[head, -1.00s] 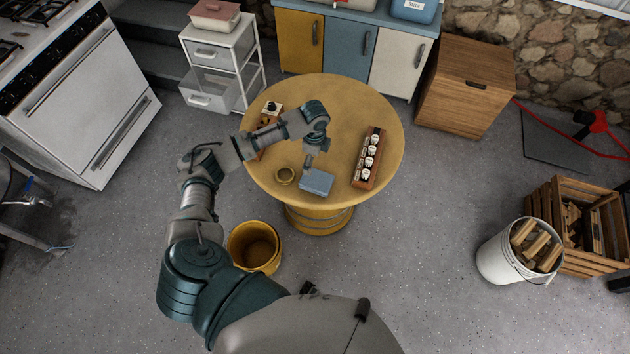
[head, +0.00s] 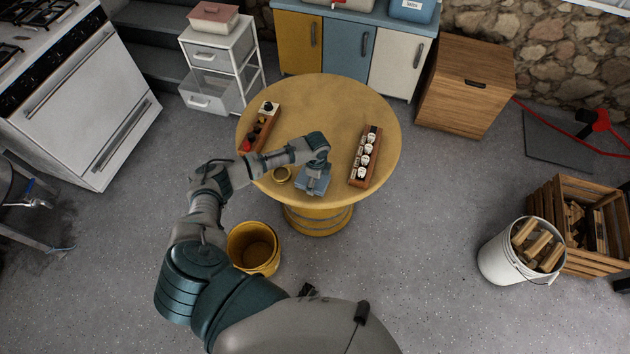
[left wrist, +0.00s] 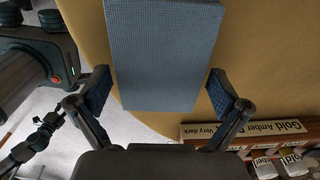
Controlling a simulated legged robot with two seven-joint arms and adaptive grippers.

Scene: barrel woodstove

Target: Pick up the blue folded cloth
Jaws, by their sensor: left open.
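The blue folded cloth (head: 314,181) lies flat near the front edge of the round yellow table (head: 350,110). In the head view my left gripper (head: 313,190) is over the cloth and partly hides it. In the left wrist view the cloth (left wrist: 163,55) shows as a blue woven rectangle at the top centre. There the two dark fingers of my left gripper (left wrist: 158,95) are spread wide, one on each side of the cloth's near end. My right gripper is not in view.
Another wooden rack (head: 262,127) is at the table's left. A yellow bucket (head: 253,248) stands on the floor. The table's back is clear.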

